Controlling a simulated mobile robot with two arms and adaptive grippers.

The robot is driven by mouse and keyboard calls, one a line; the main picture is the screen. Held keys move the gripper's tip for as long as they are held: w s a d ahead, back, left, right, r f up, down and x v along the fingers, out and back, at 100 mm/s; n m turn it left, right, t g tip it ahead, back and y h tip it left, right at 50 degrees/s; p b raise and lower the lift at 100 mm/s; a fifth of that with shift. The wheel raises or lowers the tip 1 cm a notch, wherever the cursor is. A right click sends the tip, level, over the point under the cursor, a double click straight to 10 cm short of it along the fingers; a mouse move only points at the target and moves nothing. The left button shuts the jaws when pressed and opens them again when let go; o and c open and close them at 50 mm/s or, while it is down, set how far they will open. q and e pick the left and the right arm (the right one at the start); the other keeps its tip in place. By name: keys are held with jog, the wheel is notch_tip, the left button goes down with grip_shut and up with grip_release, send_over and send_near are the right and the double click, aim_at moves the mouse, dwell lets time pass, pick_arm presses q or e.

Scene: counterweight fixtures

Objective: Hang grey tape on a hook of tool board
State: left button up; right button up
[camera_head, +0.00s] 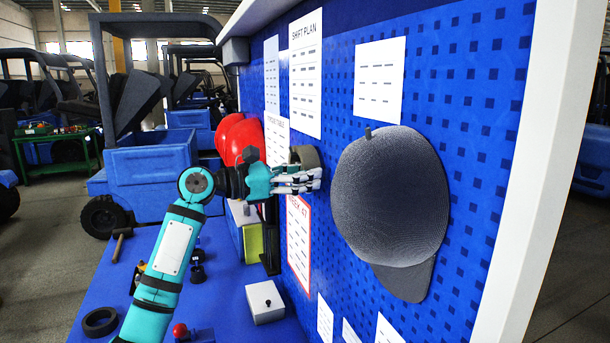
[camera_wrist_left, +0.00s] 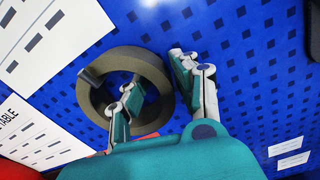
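The grey tape (camera_head: 311,155) is a thick ring against the blue tool board (camera_head: 480,120), partly hidden behind my left gripper (camera_head: 317,180). In the left wrist view the tape (camera_wrist_left: 140,60) looks nearly face-on, and a small grey hook-like piece (camera_wrist_left: 91,77) shows at its upper left rim. I cannot tell whether the ring rests on that piece. My left gripper (camera_wrist_left: 157,72) is open: one finger is over the ring's opening, the other outside its right wall, with the wall between them. My right gripper is not in view.
A grey cap (camera_head: 390,200) hangs to the right on the board, red helmets (camera_head: 240,138) to the left. Paper sheets (camera_head: 378,80) cover parts of the board. Below are a white box (camera_head: 265,302), a black ring (camera_head: 100,321) and small items on the blue bench (camera_head: 225,290).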

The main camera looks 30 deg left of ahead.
pick_arm(q)
jog(key=shift+o, duration=0.9)
jog(key=v, duration=1.2)
